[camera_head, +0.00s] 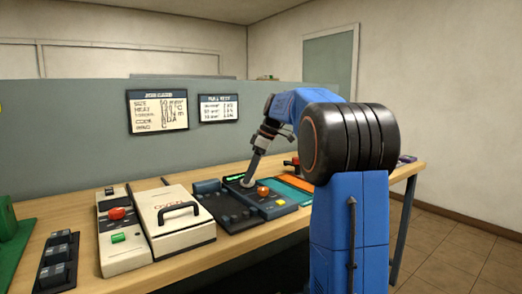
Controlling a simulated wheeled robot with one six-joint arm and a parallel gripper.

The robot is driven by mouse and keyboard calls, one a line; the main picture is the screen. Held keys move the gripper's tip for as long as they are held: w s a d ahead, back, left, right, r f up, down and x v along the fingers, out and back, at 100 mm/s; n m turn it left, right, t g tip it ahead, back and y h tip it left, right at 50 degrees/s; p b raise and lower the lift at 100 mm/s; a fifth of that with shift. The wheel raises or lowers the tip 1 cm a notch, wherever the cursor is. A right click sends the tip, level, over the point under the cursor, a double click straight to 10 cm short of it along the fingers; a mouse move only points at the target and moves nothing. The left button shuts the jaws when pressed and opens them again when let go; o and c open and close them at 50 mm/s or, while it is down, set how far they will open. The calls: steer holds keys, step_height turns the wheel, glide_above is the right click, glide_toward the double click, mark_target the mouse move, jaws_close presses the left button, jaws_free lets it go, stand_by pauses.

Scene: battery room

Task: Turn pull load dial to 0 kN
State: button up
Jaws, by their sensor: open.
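My gripper (249,181) reaches down at the end of my blue arm, over the back of a dark blue test unit (228,212) on the bench. It is open, but its fingertips are small in this view. An orange knob (263,190) sits on the unit just in front of and right of the gripper. A pale round part shows at the fingertips; I cannot tell whether it is the pull load dial or whether the fingers touch it. No dial scale or reading is legible. A panel sign headed like "PULL TEST" (218,108) hangs behind.
Left of the unit stand a cream box with a black handle (180,222) and a cream control box with a red button (117,213). Dark switches (58,262) lie at the far left. Teal and orange flat pieces (294,187) lie right. A grey partition (60,150) closes the bench's back.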

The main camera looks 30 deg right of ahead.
steer(key=v, duration=1.5)
steer(key=shift+d+r, duration=0.2)
steer(key=shift+r, duration=0.1)
steer(key=shift+s+a, duration=0.1)
steer(key=shift+s, duration=0.1)
steer(key=s+a+f+m+h, duration=0.1)
steer(key=s+a+f+m, duration=0.2)
steer(key=s+a+f, duration=0.45)
steer(key=s+a+f+m+h, duration=0.1)
steer(key=s+a+f+m, duration=0.25)
steer(key=s+a, duration=0.6)
steer(key=s+a+f+m+t, duration=0.1)
steer(key=s+a+f, duration=0.2)
steer(key=s+f, duration=0.6)
steer(key=s+a+f+m+h, duration=0.1)
steer(key=s+a+f+m, duration=0.1)
steer(key=s+f, duration=0.6)
step_height(320, 180, down, 5)
steer(key=shift+s+a+f+t, duration=0.15)
steer(key=shift+s+a+t, duration=0.25)
steer(key=shift+a, duration=0.5)
